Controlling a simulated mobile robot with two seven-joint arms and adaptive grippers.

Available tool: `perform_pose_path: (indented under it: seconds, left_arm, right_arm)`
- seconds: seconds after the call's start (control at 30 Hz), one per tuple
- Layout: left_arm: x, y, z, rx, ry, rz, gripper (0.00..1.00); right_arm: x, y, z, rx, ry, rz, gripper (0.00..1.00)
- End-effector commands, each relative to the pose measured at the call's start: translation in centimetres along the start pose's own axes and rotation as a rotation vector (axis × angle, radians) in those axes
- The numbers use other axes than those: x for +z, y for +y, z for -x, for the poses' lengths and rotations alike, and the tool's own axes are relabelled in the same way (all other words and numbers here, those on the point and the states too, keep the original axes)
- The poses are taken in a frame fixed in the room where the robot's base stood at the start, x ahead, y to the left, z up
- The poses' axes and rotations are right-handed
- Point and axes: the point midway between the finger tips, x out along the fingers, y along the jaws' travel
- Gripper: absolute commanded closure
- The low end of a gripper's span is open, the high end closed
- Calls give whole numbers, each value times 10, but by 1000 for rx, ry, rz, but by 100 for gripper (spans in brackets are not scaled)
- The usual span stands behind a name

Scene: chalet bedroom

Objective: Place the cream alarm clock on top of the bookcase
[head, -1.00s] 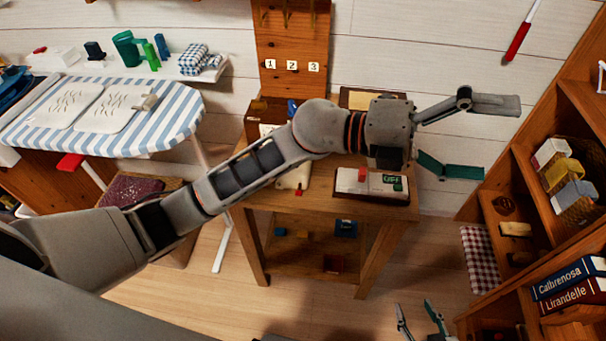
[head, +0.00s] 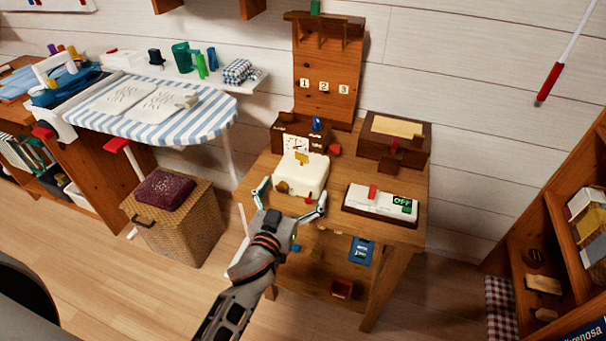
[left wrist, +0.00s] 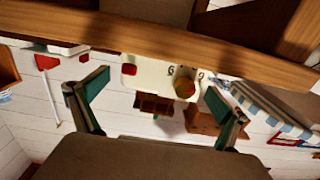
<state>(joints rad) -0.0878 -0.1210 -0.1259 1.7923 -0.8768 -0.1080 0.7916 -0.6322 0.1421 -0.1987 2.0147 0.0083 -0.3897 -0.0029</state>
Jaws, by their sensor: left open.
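The cream alarm clock (head: 312,172), a rounded block with a yellow part on top, stands upright near the front of the wooden table. In the left wrist view, which is upside down, the clock (left wrist: 150,75) shows black digits, a round brown knob and a red part. My left gripper (head: 293,191) is open, its fingers spread at the clock's near side; contact cannot be told. My right gripper is out of view. A wooden shelf unit (head: 550,215) with a book stands at right; another unit with books (head: 25,155) stands far left. Which is the bookcase is unclear.
Behind the clock stand a wooden box with a white dial (head: 296,145) and a peg board (head: 325,100). A white OFF switch box (head: 380,203) and a wooden box (head: 393,140) are to the right. An ironing board (head: 150,110) and wicker basket (head: 180,225) are left.

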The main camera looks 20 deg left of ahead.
Motion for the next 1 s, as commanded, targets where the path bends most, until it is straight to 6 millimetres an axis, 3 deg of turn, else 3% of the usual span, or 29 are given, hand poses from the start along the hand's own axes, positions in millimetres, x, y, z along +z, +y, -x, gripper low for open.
perform_pose_path:
  seconds: [0.17,0.6,0.93,1.0]
  left_arm:
    - [-2,0,-18,1,3,-1,0]
    - [-3,-2,-70,3,3,-3,0]
    - [-4,-2,-76,3,3,-3,0]
    - [-4,-2,-75,3,3,-3,18]
  right_arm:
    - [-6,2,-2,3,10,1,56]
    - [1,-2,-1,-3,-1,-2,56]
    - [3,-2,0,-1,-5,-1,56]
    - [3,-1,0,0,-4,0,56]
